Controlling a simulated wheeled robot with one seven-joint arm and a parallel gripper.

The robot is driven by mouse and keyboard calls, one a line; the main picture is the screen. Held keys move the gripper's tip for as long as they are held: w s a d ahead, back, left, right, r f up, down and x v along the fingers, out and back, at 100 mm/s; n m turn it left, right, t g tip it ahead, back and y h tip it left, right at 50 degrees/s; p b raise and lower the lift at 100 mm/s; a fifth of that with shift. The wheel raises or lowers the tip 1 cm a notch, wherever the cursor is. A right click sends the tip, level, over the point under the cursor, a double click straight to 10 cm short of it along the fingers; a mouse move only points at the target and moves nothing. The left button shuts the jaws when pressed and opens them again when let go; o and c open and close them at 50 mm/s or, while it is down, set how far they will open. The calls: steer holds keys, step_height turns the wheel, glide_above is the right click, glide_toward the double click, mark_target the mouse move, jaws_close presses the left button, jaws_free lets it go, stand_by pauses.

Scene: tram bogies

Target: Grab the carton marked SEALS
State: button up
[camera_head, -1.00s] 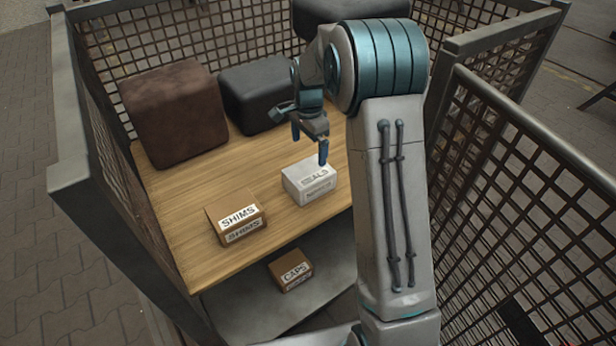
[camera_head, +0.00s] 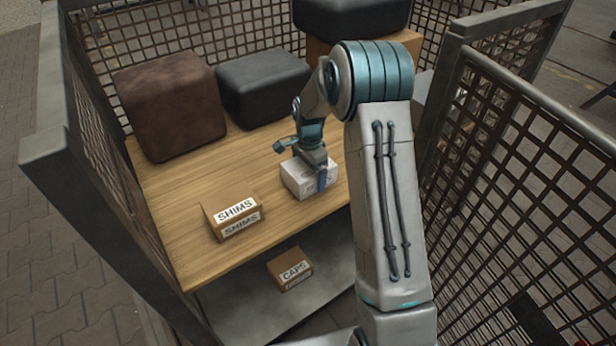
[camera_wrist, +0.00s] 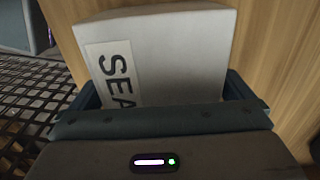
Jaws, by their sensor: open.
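The white carton marked SEALS (camera_head: 296,183) stands on the wooden shelf board, and my gripper hides part of its top and label in the head view. In the wrist view the carton (camera_wrist: 178,55) fills the middle, with the letters "SEA" showing on a white label. My gripper (camera_head: 312,174) is down at the carton, jaws open. Its fingers stand on either side of the carton in the wrist view; I cannot tell whether they touch it.
A brown carton marked SHIMS (camera_head: 234,217) stands to the left on the wooden board (camera_head: 175,220). A carton marked CAPS (camera_head: 290,269) is on the lower grey shelf. A brown block (camera_head: 172,105) and a black block (camera_head: 263,88) stand behind. Mesh walls (camera_head: 520,190) flank the board.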

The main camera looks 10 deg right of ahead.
steer(key=c, duration=0.8)
